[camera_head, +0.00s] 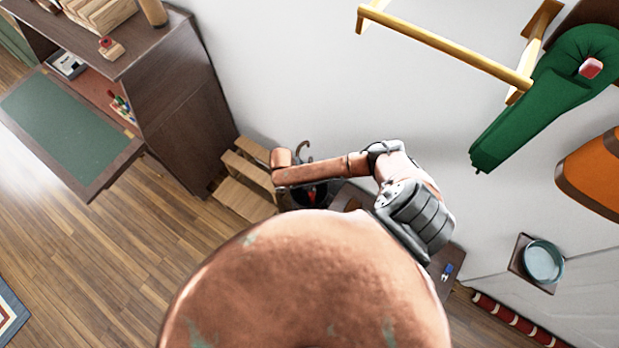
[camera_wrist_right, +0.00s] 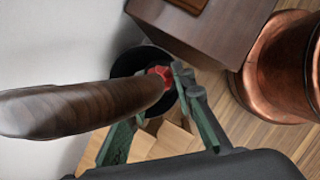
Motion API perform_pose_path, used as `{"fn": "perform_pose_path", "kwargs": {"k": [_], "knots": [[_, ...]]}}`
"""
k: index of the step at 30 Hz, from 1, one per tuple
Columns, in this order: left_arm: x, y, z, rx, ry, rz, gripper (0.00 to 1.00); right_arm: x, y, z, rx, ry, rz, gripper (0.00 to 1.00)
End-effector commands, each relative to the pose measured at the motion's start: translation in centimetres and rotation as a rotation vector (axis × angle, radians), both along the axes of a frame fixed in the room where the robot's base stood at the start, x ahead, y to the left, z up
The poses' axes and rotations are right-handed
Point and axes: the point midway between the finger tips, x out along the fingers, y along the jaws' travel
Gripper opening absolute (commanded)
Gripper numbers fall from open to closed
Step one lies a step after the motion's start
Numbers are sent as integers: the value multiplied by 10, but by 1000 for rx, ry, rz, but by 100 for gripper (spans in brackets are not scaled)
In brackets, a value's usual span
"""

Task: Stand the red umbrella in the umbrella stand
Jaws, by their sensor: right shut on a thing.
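The red umbrella shows in the right wrist view as a dark wooden handle (camera_wrist_right: 90,105) with a small red part (camera_wrist_right: 160,74) at its far end. My right gripper (camera_wrist_right: 163,98) is shut on the umbrella near the handle's lower end. The black round umbrella stand (camera_head: 312,196) is partly hidden by my arm; its dark rim (camera_wrist_right: 122,66) shows behind the handle. The red part lines up with the stand's opening, but I cannot tell how deep the umbrella sits. My left gripper is out of view.
A wooden step stool (camera_head: 243,185) stands close left of the stand, with a dark desk (camera_head: 180,110) beyond. A dark low surface (camera_head: 445,268) lies right of my arm.

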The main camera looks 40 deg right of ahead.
Motion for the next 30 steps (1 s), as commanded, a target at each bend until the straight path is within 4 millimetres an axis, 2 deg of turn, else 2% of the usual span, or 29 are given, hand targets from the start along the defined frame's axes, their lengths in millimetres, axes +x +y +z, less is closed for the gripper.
{"fn": "perform_pose_path", "kwargs": {"k": [3, 18, 30], "knots": [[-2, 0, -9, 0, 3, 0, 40, 0, 1, -14, 1, 1, 1, 0], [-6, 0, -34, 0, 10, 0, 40, 0, 1, -59, 1, 0, 0, 0], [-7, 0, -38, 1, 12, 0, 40, 0, 0, -67, 1, -1, 0, 0]]}}
